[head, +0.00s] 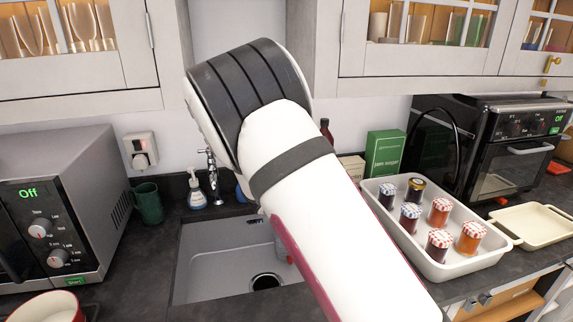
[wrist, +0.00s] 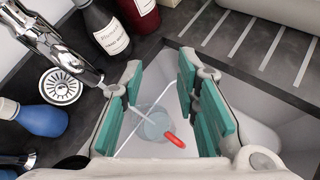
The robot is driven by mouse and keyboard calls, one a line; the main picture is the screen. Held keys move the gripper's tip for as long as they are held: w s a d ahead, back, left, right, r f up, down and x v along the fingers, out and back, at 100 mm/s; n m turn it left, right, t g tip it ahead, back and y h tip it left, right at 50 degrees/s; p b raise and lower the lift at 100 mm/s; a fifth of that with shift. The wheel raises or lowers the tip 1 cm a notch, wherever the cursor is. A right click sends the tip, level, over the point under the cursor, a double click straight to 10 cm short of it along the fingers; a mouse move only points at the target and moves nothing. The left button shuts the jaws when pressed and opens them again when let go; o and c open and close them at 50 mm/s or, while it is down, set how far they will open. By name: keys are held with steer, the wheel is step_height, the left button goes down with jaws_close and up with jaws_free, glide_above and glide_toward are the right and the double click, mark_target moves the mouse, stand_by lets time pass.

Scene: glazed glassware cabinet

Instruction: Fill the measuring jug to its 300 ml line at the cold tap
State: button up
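A clear round vessel, seemingly the measuring jug (wrist: 150,124), shows in the wrist view low in the sink, with a pale streak across it and a bluish tint inside. A red piece (wrist: 175,140) shows at its right edge. Its scale and water level cannot be read. My gripper (wrist: 160,70) is open, its teal-padded fingers apart on either side of the jug in the picture; I see no contact. The chrome tap (head: 211,170) stands behind the sink (head: 215,262); it also shows in the wrist view (wrist: 52,42). In the head view my arm hides the gripper.
A soap bottle (head: 196,192) and green mug (head: 149,203) stand left of the tap. Dark bottles (wrist: 103,28) stand near it. A microwave (head: 60,210) is at left; a white tray of jars (head: 455,267) is at right. Wall cabinets (head: 80,70) hang above.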

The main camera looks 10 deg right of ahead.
steer(key=s+a+f+m+g+y, duration=0.1)
steer(key=s+f+m+g+y, duration=0.25)
steer(key=s+f, duration=0.4)
steer(key=a+f+m+y+p, duration=0.2)
steer(key=a+f+m+y, duration=0.1)
steer(key=a+m+y, duration=0.3)
steer(key=w+d+r+m+t+y+p, duration=0.15)
steer(key=d+r+m+t, duration=0.35)
steer(key=r, duration=0.6)
steer(key=w+d+r+m+t+y+p, duration=0.1)
steer(key=w+d+r+m+t, duration=0.1)
steer(key=r+m+t, duration=0.65)
steer(key=w+n, duration=0.1)
steer(key=w, duration=0.3)
steer(key=w+a+r+n, duration=0.1)
steer(key=w, duration=0.4)
steer(key=w+a+r+n+g, duration=0.1)
steer(key=w, duration=0.3)
steer(key=shift+w+a+r+n+b, duration=0.1)
steer(key=shift+w+a+n+b, duration=0.05)
steer(key=shift+a+n+b, duration=0.15)
